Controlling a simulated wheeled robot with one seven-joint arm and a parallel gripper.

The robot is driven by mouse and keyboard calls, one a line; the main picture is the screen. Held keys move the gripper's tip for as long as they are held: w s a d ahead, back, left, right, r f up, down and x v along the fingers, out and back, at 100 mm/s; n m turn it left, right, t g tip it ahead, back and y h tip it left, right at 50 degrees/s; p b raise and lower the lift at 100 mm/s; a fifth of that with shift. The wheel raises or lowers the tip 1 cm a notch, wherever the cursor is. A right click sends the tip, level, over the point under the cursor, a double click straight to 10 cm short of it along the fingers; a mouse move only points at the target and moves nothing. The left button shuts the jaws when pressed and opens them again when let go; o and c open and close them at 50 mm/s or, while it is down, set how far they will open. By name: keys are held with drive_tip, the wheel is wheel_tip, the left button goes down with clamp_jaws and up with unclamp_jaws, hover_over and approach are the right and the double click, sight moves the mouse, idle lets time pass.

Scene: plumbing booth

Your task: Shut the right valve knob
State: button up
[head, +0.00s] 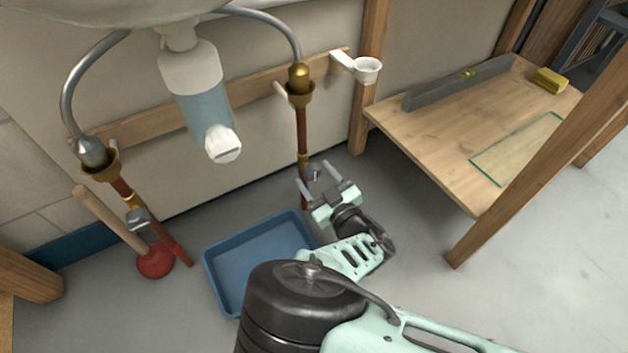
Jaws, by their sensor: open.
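The right valve knob (314,172) is a small grey piece low on the right copper pipe (302,130). My gripper (316,181) is open, its two fingers pointing up and away toward the pipe. In this view the knob shows at the gap between the fingertips; I cannot tell whether either finger touches it. The lower pipe behind the gripper is partly hidden. The left valve knob (138,218) is grey and sits on the left copper pipe (122,188), far from my gripper.
A blue tray (222,300) lies on the floor left of my arm. A red plunger (154,262) leans by the left pipe. A sink trap (195,90) hangs above. A wooden table (430,130) stands at right with a level (455,84), sponge (549,80) and glass sheet (515,150).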

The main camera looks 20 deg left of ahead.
drive_tip(key=shift+w+a, duration=0.5)
drive_tip(key=shift+a, duration=0.05)
drive_tip(key=c, duration=1)
drive_tip(key=shift+r, duration=0.1)
